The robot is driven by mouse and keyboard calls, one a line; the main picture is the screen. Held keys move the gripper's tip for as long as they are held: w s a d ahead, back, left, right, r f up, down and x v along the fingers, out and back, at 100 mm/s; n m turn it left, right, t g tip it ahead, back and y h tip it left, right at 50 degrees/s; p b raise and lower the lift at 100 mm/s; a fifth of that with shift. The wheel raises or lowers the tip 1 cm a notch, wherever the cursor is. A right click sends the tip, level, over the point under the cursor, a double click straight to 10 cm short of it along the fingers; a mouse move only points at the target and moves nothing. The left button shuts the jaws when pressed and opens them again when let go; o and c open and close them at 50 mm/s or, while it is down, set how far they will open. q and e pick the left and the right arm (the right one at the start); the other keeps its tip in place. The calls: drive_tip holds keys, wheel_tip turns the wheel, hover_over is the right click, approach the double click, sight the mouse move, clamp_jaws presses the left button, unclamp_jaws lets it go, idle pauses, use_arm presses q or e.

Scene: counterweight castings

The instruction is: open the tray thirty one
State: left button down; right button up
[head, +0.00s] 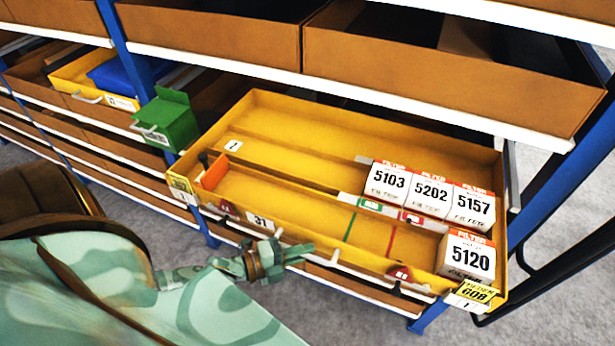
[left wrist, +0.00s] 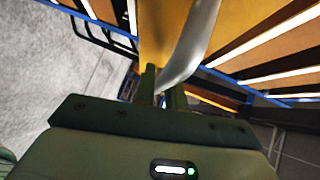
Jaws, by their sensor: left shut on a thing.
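The yellow tray (head: 275,155) with the label 31 (head: 260,221) on its front stands well out from the rack, its inside open to view. It holds boxes marked 5103 (head: 387,183), 5202 (head: 430,192), 5157 (head: 473,206) and 5120 (head: 467,257), mostly at its right side. My left gripper (head: 300,250) is at the middle of the tray's front. In the left wrist view my left gripper (left wrist: 164,86) is shut on a curved silver handle (left wrist: 197,40). The finger contact is partly hidden in the head view. My right gripper is not in view.
Another yellow tray (head: 75,75) with a blue item stands out at the left. Cardboard bins (head: 210,33) fill the shelf above. Blue posts (head: 125,45) frame the rack.

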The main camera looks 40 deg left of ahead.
use_arm(q)
drive_tip(key=s+d+p, duration=0.2)
drive_tip(key=s+d, duration=0.1)
drive_tip(key=s, duration=1.2)
drive_tip(key=shift+d, duration=0.3)
drive_tip(key=shift+f, duration=0.1)
drive_tip(key=c, duration=1.5)
unclamp_jaws()
drive_tip(key=shift+o, duration=0.2)
drive_tip(key=b+v, duration=0.3)
drive_tip(key=v, duration=1.3)
drive_tip(key=shift+a, duration=0.2)
